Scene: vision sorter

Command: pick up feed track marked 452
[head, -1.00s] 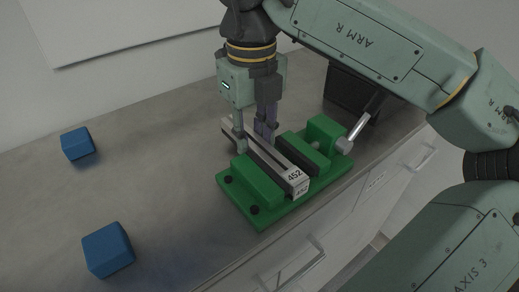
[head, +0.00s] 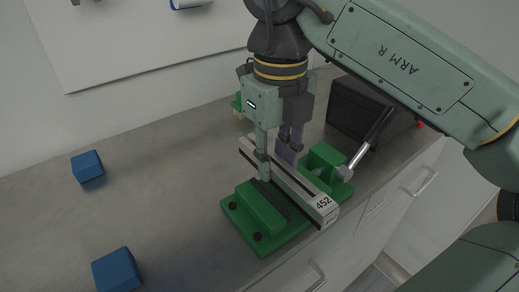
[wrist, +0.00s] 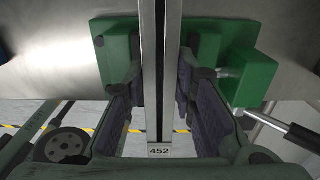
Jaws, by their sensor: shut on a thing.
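The feed track (head: 290,184) is a long silver bar with a dark slot and a white end label reading 452. My gripper (head: 275,165) is shut on it, one finger on each long side. In the wrist view the track (wrist: 150,60) runs upright through the middle between the dark finger pads of my gripper (wrist: 160,80), label at the lower end. The vise (wrist: 115,50) shows below it on both sides.
The vise's lever (head: 367,148) sticks up at its right. A black box (head: 360,112) stands behind it. Two blue blocks (head: 87,167) (head: 116,270) lie on the left of the counter (head: 165,190). The counter's left middle is clear.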

